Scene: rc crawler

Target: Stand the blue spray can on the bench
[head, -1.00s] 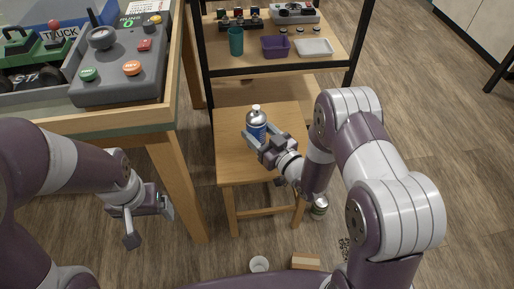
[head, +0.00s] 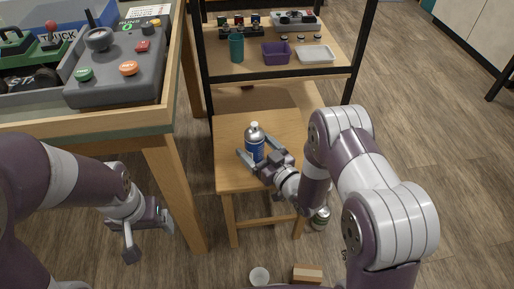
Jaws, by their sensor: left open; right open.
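The blue spray can (head: 254,146), with a silver shoulder and pale cap, stands upright on the seat of a wooden stool (head: 231,178). My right gripper (head: 257,160) is open, with its fingers on either side of the can near its lower part. I cannot tell whether they touch it. My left gripper (head: 150,236) is open and empty, low beside the bench leg. The bench (head: 152,119) is at the upper left, its wooden edge and leg showing.
A grey control box (head: 117,75) with a joystick and buttons and a tray with a green truck fill the visible bench top. A shelf holds a teal cup (head: 236,47), purple bin (head: 276,53) and white tray (head: 316,54).

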